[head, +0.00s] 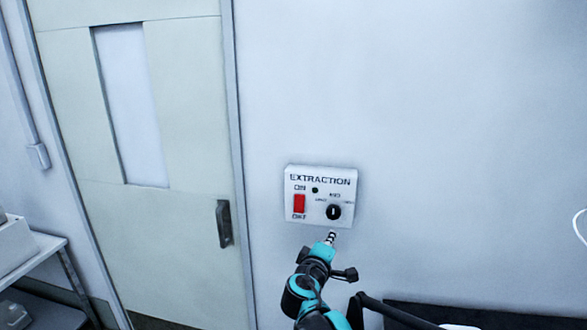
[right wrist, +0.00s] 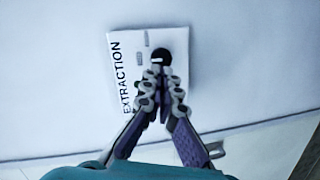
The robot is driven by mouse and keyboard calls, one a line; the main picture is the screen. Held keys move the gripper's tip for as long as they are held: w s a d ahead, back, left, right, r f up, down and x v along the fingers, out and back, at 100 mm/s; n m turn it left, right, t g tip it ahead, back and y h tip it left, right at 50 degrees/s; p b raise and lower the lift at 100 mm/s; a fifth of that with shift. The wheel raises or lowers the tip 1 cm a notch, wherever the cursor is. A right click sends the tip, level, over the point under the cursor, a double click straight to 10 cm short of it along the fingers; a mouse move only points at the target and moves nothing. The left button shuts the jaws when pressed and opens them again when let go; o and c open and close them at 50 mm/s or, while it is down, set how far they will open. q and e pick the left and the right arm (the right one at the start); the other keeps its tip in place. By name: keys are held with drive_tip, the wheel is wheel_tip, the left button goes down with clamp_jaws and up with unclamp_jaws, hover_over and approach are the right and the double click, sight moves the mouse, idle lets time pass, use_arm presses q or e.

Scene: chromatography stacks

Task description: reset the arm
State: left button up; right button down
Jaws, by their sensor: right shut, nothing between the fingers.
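My right gripper (head: 331,238) is in the lower middle of the head view, just below a white wall panel marked EXTRACTION. Its fingers are shut with nothing between them. In the right wrist view the closed fingertips (right wrist: 163,82) are in front of the panel (right wrist: 122,75), close to its black round knob (right wrist: 159,56). I cannot tell whether they touch it. In the head view the knob (head: 334,212) is at the panel's lower right, clear of the fingers. My left gripper is not in view.
A pale door (head: 184,225) with a narrow window and a dark handle (head: 224,223) is left of the panel. A shelf unit (head: 40,252) stands at the far left. A dark surface (head: 440,314) lies at the lower right. The wall right of the panel is bare.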

drive_tip(key=s+d+f+m+g+b, duration=0.1)
drive_tip(key=s+d+f+m+g, duration=0.15)
drive_tip(key=s+d+f, duration=0.35)
drive_tip(key=s+d+f+m+g, duration=0.2)
drive_tip(key=s+d+m, duration=0.15)
drive_tip(key=s, duration=0.45)
drive_tip(key=s+f+m+g+y+b, duration=0.1)
drive_tip(key=s+f+m+y, duration=0.1)
drive_tip(key=s+f, duration=0.3)
drive_tip(key=s+a+f+m+g+y+b, duration=0.1)
drive_tip(key=s+f, duration=0.5)
drive_tip(key=s, duration=0.6)
drive_tip(key=shift+m+g+y, duration=0.65)
drive_tip(key=shift+m+y, duration=0.35)
drive_tip(key=shift+y, duration=0.2)
